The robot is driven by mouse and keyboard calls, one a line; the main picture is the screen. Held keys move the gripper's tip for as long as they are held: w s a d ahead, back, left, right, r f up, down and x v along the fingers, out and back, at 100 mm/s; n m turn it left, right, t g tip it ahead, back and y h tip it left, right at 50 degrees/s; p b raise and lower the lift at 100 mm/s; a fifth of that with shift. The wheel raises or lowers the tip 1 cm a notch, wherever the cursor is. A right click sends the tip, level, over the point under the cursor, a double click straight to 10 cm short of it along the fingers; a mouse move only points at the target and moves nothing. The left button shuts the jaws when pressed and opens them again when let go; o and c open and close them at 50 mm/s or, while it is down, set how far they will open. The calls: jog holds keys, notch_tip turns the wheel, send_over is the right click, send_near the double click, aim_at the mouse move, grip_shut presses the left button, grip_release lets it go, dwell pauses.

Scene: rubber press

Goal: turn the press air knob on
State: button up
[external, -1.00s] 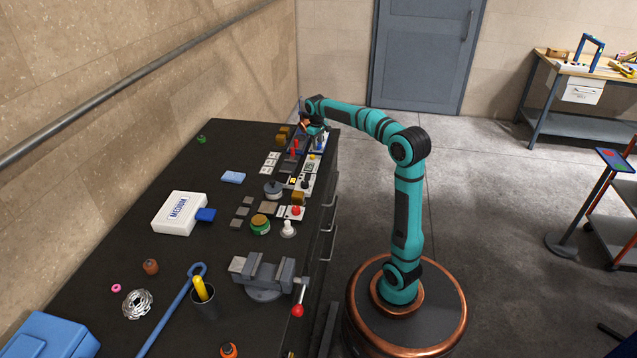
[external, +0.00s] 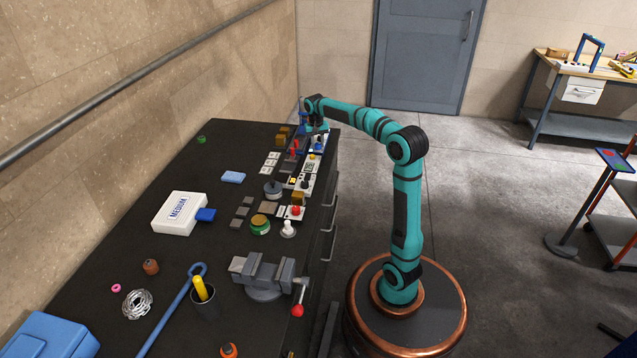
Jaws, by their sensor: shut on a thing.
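My arm reaches over the far right corner of the dark bench. My gripper (external: 319,134) points down there, over a small white panel with a blue knob (external: 319,147), which looks like the press air knob. My gripper is shut on this knob, as far as the small view shows. The fingers and the top of the knob are too small to make out, and I cannot read the knob's angle or any marking.
A red-handled control (external: 294,149) and a blue upright part (external: 304,124) stand just left of my gripper. More panels, a red button (external: 296,210) and a grey vise (external: 265,275) line the bench's right side.

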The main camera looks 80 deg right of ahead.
aim_at(316, 144)
jog(key=shift+r+m, duration=0.1)
jog(key=shift+m, duration=0.2)
jog(key=o, duration=1)
jog(key=shift+c, duration=0.2)
notch_tip(316, 144, up, 17)
jog(key=w, duration=0.1)
jog(key=shift+a, duration=0.15)
jog(key=shift+r, duration=0.15)
dwell(0.4)
